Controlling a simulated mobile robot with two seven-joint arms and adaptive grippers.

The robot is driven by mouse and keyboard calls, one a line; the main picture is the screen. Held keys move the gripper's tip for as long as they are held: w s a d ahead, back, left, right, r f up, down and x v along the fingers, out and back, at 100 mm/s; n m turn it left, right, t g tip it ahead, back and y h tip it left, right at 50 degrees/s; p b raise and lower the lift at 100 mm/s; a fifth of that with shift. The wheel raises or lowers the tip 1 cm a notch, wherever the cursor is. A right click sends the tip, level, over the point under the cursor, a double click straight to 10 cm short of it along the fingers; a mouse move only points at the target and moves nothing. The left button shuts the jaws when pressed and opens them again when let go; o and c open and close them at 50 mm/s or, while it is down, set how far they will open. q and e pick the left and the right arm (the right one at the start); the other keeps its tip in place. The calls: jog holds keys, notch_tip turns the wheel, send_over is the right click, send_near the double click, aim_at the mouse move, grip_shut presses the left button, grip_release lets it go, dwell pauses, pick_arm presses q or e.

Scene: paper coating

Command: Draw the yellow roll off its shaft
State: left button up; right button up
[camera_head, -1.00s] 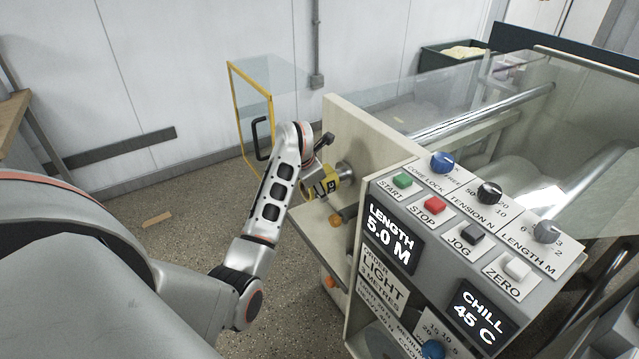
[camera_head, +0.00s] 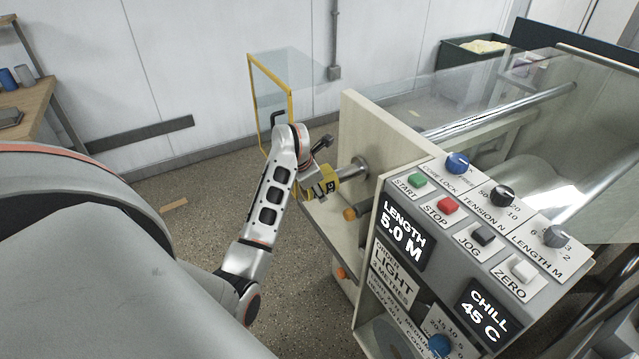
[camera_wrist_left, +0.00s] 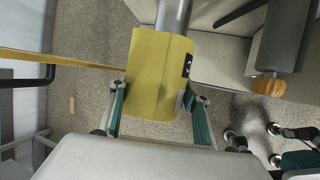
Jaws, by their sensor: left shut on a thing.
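The yellow roll (camera_head: 331,187) sits at the outer end of a bare metal shaft (camera_head: 350,170) on the pale side panel of the machine. In the left wrist view the roll (camera_wrist_left: 157,65) fills the space between my fingers, and the shaft (camera_wrist_left: 174,14) runs into its far end. How much shaft is inside the roll is hidden. My left gripper (camera_wrist_left: 154,98) is shut on the roll, one finger on each side. In the head view my left gripper (camera_head: 316,188) partly covers the roll.
A yellow-framed clear guard (camera_head: 272,95) stands open behind my left wrist. An orange-brown knob (camera_head: 349,214) is just below the shaft. The control panel (camera_head: 470,225) lies to the right. A wooden bench (camera_head: 30,108) is at far left; floor between is mostly clear.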

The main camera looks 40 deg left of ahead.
aim_at(306, 194)
pick_arm(q)
jog(key=shift+s+a+p, duration=0.35)
jog(key=shift+s+a, duration=0.05)
jog(key=shift+s, duration=0.45)
jog(key=shift+s+a+p, duration=0.3)
jog(key=shift+s+a, duration=0.05)
jog(key=shift+s, duration=0.5)
jog(key=shift+s+a+p, duration=0.2)
jog(key=shift+s+a, duration=0.05)
jog(key=shift+s, duration=0.35)
jog(key=shift+s+a+p, duration=0.2)
jog(key=shift+s, duration=0.4)
